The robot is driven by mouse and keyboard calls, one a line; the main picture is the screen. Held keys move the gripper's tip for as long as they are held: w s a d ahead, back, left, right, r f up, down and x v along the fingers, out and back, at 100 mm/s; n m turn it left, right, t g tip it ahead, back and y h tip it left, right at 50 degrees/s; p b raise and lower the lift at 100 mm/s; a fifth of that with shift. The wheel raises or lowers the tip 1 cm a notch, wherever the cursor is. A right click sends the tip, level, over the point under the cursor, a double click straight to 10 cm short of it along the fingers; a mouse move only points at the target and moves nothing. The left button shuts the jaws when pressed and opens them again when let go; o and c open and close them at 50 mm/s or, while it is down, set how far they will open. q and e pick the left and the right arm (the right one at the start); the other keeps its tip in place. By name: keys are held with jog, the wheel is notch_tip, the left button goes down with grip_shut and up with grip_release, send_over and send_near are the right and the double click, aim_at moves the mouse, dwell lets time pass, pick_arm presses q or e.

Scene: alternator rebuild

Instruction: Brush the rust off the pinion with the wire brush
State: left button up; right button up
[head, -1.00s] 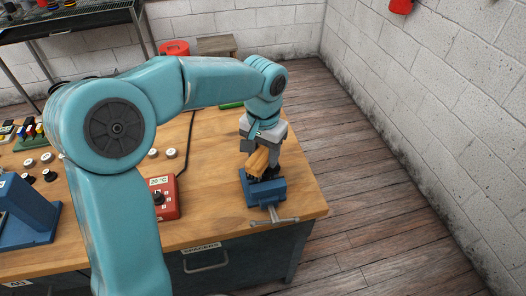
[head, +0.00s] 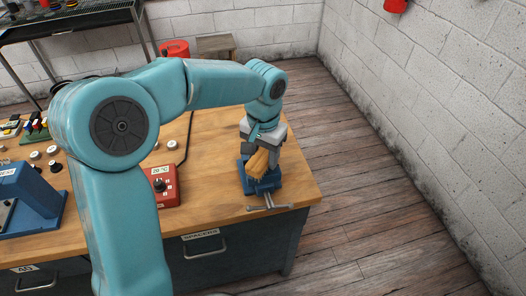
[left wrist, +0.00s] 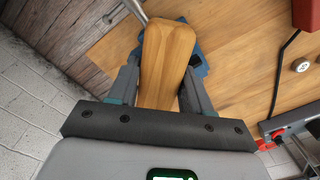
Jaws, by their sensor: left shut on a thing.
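My left gripper (head: 262,152) is shut on the wooden handle of the wire brush (head: 258,163), over the blue vise (head: 264,187) at the bench's right corner. In the left wrist view the brush (left wrist: 166,58) lies between the two fingers of the left gripper (left wrist: 158,85), with its wooden back toward the camera. The blue vise (left wrist: 197,60) shows partly behind it. The bristles are hidden. I cannot make out the pinion; the brush and gripper cover the vise's jaws. My right gripper is not in view.
A red control box (head: 162,186) stands on the wooden bench (head: 215,175) left of the vise. A blue machine (head: 25,198) is at the far left. Several small knobs lie behind it. Bare floor and a white brick wall (head: 430,110) are to the right.

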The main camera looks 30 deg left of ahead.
pick_arm(q)
notch_tip(320, 180, up, 2)
jog(key=shift+w+a+r, duration=0.1)
jog(key=shift+r, duration=0.15)
jog(key=shift+a+r+p, duration=0.1)
jog(key=shift+r+p, duration=0.25)
jog(key=shift+p, duration=0.15)
jog(key=shift+r+p, duration=2.15)
jog(key=shift+r, duration=0.4)
jog(key=w+d+f+b, duration=0.2)
jog(key=w+d+f, duration=0.3)
jog(key=d+f, duration=0.2)
jog(key=shift+d+f+m, duration=0.3)
jog(key=shift+d+m, duration=0.1)
jog(key=shift+d, duration=0.1)
